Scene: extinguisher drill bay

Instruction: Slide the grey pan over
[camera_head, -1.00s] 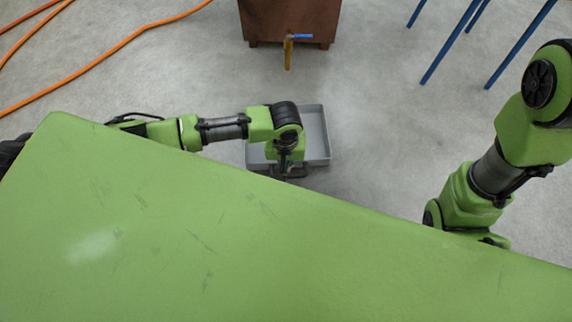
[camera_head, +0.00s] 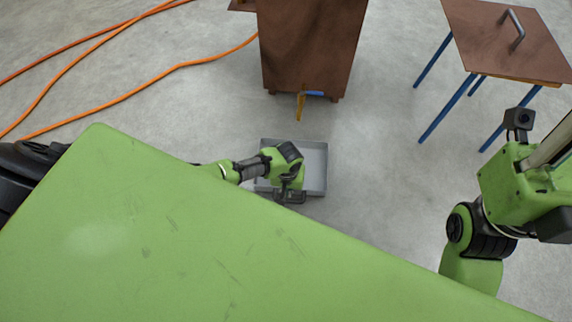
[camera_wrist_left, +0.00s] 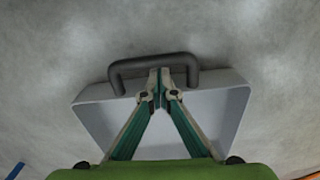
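The grey pan (camera_head: 315,170) is a shallow rectangular tray on the floor, just short of the brass tap with a blue lever (camera_head: 301,104). My left gripper (camera_head: 290,195) is at the pan's near side. In the left wrist view, the pan (camera_wrist_left: 222,108) has a dark bar handle (camera_wrist_left: 130,69) on its edge. There, my left gripper's fingertips (camera_wrist_left: 159,77) are closed together on the middle of the handle. My arm hides part of the pan in the head view. My right arm shows at the right, but its gripper is out of sight.
A brown cabinet (camera_head: 312,40) stands beyond the pan, with the tap at its front. A brown table with blue legs (camera_head: 505,45) stands at the upper right. Orange hoses (camera_head: 150,82) lie on the floor at the left. Floor right of the pan is clear.

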